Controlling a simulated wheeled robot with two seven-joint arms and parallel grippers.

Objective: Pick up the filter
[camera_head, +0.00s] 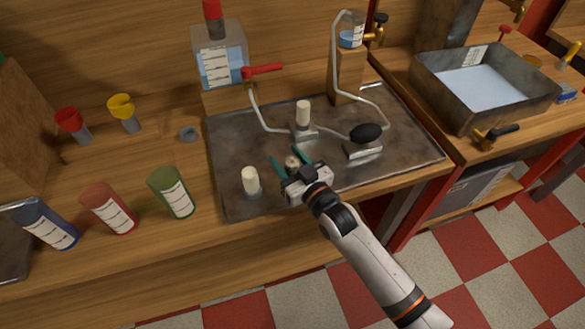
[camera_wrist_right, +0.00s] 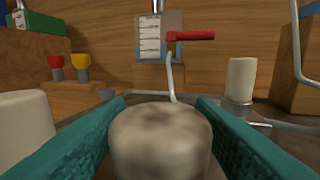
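A cream filter with brown-grey mottling (camera_head: 291,162) stands on the metal tray (camera_head: 232,205). It fills the lower middle of the right wrist view (camera_wrist_right: 160,138). My right gripper (camera_head: 290,158) is open, with its teal fingers on either side of this filter; whether they touch it is hard to tell. A cleaner cream filter (camera_head: 250,180) stands to the left on the tray and shows at the left of the wrist view (camera_wrist_right: 24,128). Another pale cylinder (camera_head: 303,112) stands upright on a small metal mount behind. My left gripper is not in view.
A black bulb (camera_head: 366,133) with tubing lies right on the tray. A liquid tank with a red tap (camera_head: 262,70) stands behind. Red (camera_head: 109,208), green (camera_head: 172,192) and blue (camera_head: 46,224) containers stand left. A water basin (camera_head: 430,82) is at the right.

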